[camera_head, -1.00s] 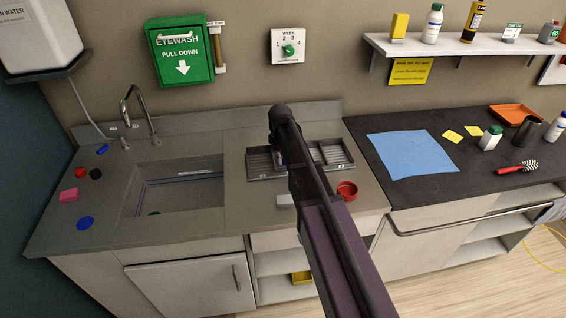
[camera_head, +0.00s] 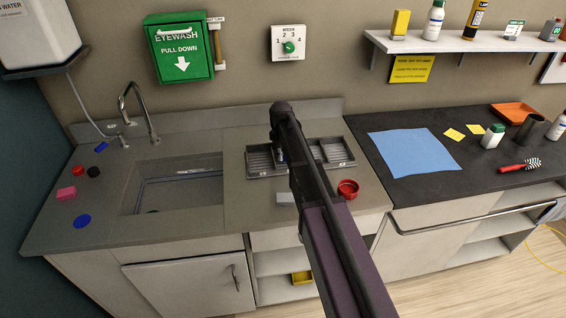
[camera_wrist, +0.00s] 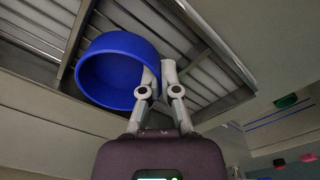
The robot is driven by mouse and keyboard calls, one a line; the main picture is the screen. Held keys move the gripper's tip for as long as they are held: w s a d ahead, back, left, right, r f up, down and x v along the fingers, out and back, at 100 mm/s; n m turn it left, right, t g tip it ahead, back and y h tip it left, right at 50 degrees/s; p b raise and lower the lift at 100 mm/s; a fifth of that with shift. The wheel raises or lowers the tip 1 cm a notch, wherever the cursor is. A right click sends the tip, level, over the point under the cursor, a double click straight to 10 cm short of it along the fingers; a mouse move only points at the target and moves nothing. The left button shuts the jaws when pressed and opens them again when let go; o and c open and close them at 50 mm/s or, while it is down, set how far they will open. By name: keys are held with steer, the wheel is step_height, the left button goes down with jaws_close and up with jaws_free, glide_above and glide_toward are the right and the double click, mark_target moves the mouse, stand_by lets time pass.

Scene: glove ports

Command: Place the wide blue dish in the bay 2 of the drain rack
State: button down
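The wide blue dish (camera_wrist: 112,68) is a deep, round blue bowl in the wrist view. Its right wall lies between the two fingers of my gripper (camera_wrist: 160,70), which look closed on it. It is tilted, with its open side partly facing the wrist camera. Behind it is the slatted grey drain rack (camera_wrist: 212,88), split by a divider; the dish overlaps the left part. I cannot tell whether it touches the slats. In the head view the drain rack (camera_head: 259,161) lies right of the sink; my arm covers its middle and hides the dish. Bay numbers are unreadable.
A red bowl (camera_head: 347,188) sits just right of my arm, near the rack. A blue mat (camera_head: 412,153) lies on the dark counter.

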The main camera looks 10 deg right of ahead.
steer(key=shift+f+b, duration=0.55)
steer(key=shift+f, duration=0.4)
steer(key=shift+f, duration=0.15)
steer(key=c, duration=1.1)
jaws_free()
steer(key=shift+r, duration=0.3)
step_height(320, 180, up, 12)
steer(key=p, duration=1.2)
steer(key=shift+f, duration=0.1)
steer(key=shift+s, duration=0.1)
